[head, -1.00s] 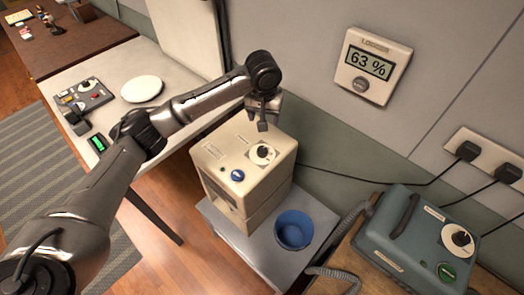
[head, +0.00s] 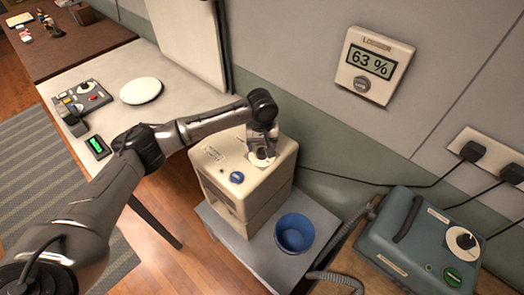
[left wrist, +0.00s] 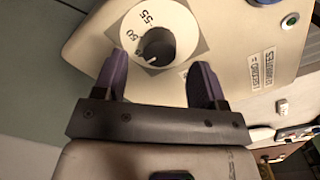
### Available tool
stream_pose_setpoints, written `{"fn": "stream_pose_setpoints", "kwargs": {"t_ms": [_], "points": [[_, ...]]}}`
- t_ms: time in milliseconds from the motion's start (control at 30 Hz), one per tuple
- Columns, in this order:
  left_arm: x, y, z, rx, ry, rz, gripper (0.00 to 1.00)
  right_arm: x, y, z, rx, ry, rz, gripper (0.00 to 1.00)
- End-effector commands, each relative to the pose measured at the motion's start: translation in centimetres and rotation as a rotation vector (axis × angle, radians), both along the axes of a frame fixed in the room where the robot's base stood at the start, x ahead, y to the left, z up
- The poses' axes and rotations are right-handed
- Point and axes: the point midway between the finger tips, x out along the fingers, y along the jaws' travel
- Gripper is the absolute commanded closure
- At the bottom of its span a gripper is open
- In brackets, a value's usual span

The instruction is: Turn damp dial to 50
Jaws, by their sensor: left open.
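The damp dial (head: 261,158) is a black knob on a white round scale on top of the cream machine (head: 222,176). In the left wrist view the black knob (left wrist: 158,46) sits beside the marks 50 and 55 on its scale (left wrist: 170,20). A small white pointer mark shows at the knob's lower left edge. My left gripper (head: 262,148) is right over the dial. In the left wrist view my left gripper (left wrist: 157,76) is open, its two fingers just short of the knob and to either side. It holds nothing. My right gripper is out of view.
A wall logger (head: 372,66) reads 63 %. A blue button (head: 237,177) sits near the dial. A blue bucket (head: 294,233) stands beside the machine on the grey stand. A teal machine (head: 417,243) with its own dial is at right, with cables from the wall sockets.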

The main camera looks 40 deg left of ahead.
Motion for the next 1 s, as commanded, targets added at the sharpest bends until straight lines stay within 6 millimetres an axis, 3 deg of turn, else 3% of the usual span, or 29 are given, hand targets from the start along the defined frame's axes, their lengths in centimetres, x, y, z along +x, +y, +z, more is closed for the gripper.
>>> {"fn": "stream_pose_setpoints", "kwargs": {"t_ms": [300,667,1000], "points": [[0.0,0.0,-2.7,0.001,-0.001,-0.001,0.35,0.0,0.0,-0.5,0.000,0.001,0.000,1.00],[0.0,0.0,-3.0,0.001,-0.001,-0.001,0.35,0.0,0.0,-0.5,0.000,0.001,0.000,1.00],[0.0,0.0,-2.9,0.000,-0.001,-0.001,0.66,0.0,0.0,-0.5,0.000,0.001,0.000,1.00]]}}
